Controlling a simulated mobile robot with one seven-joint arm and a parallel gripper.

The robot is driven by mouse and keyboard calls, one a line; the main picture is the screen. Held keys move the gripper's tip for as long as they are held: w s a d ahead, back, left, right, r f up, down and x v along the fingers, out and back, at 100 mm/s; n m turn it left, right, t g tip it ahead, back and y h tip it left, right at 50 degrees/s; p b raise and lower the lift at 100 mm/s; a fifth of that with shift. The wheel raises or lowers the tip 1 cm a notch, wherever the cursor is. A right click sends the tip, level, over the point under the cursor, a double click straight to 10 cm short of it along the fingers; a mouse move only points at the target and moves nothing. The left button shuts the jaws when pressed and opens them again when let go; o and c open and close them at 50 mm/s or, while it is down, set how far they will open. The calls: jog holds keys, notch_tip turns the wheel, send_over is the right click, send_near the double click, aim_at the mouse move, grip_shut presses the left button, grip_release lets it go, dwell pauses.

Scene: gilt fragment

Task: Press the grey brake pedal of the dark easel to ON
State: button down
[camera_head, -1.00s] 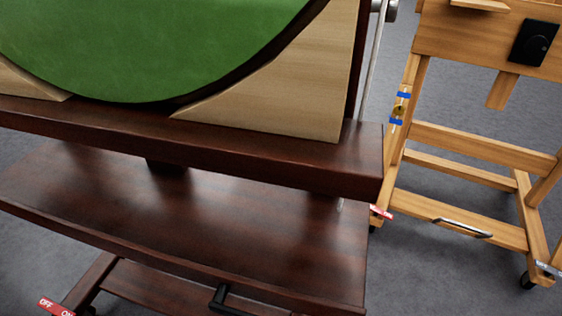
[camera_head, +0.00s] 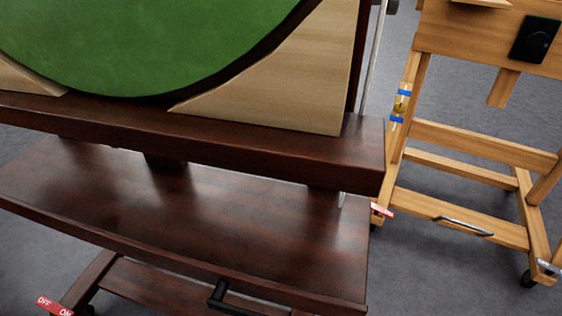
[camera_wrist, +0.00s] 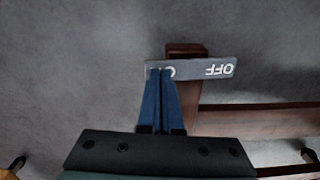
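The dark easel (camera_head: 200,215) is red-brown wood and fills the left and middle of the head view. In the wrist view the grey brake pedal (camera_wrist: 208,70) is a flat bar across the end of a dark wooden foot (camera_wrist: 187,50). Its OFF lettering reads upside down at the right end. My gripper (camera_wrist: 160,72) has its two blue fingers together, nothing visible between them. The fingertips overlap the pedal's left part and hide most of the lettering there. I cannot tell whether they touch it. Gripper and grey pedal are not in the head view.
A red OFF/ON pedal (camera_head: 53,305) shows at the lower left of the head view. A green round-edged picture (camera_head: 150,45) rests on the easel's ledge. A light wooden easel (camera_head: 485,150) stands to the right, with its own red pedal (camera_head: 382,209). Grey floor (camera_head: 430,270) lies between.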

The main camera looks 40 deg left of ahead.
jog(key=shift+f+b, duration=0.3)
jog(key=shift+f, duration=0.2)
notch_tip(320, 180, up, 7)
jog(key=p, duration=0.8)
jog(key=shift+r, duration=0.15)
dwell(0.6)
